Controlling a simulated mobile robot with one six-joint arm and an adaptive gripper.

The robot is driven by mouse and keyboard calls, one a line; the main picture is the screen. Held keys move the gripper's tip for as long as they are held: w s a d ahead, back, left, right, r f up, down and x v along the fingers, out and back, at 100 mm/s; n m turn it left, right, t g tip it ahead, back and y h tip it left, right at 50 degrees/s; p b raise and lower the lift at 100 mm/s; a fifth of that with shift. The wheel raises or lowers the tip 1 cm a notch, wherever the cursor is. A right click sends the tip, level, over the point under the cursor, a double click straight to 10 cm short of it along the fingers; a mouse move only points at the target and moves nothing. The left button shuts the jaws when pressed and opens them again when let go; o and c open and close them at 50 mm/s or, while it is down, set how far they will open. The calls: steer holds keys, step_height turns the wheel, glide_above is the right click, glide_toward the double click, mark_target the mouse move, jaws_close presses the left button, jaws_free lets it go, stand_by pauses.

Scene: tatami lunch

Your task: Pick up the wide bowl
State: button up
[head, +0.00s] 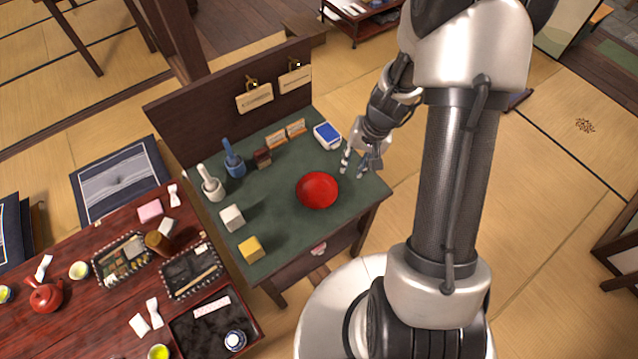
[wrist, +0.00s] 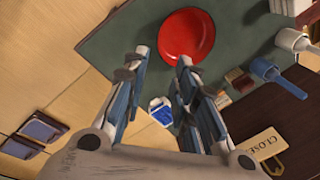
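The wide bowl (head: 317,190) is red and round, and it sits upright on the green top of a small desk (head: 290,222). In the wrist view the bowl (wrist: 187,36) lies just beyond my fingertips. My gripper (head: 357,172) is above the desk's right edge, to the right of the bowl and apart from it. In the wrist view my gripper (wrist: 163,56) has its two fingers spread with nothing between them. No part of the bowl's rim is hidden in the head view.
A blue-and-white box (head: 327,135) stands behind the bowl. A dark back panel with hanging signs (head: 254,97) rises behind.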

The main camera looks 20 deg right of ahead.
steer(key=b+x, duration=0.2)
steer(key=x, duration=0.3)
steer(key=b+x, duration=0.2)
steer(key=x, duration=0.3)
steer(key=b+x, duration=0.2)
steer(key=x, duration=0.4)
steer(key=shift+s+b, duration=0.35)
steer(key=shift+s, duration=0.05)
steer(key=shift+w+a+f, duration=0.1)
steer(key=shift+f, duration=0.45)
steer(key=shift+c, duration=0.2)
jaws_close()
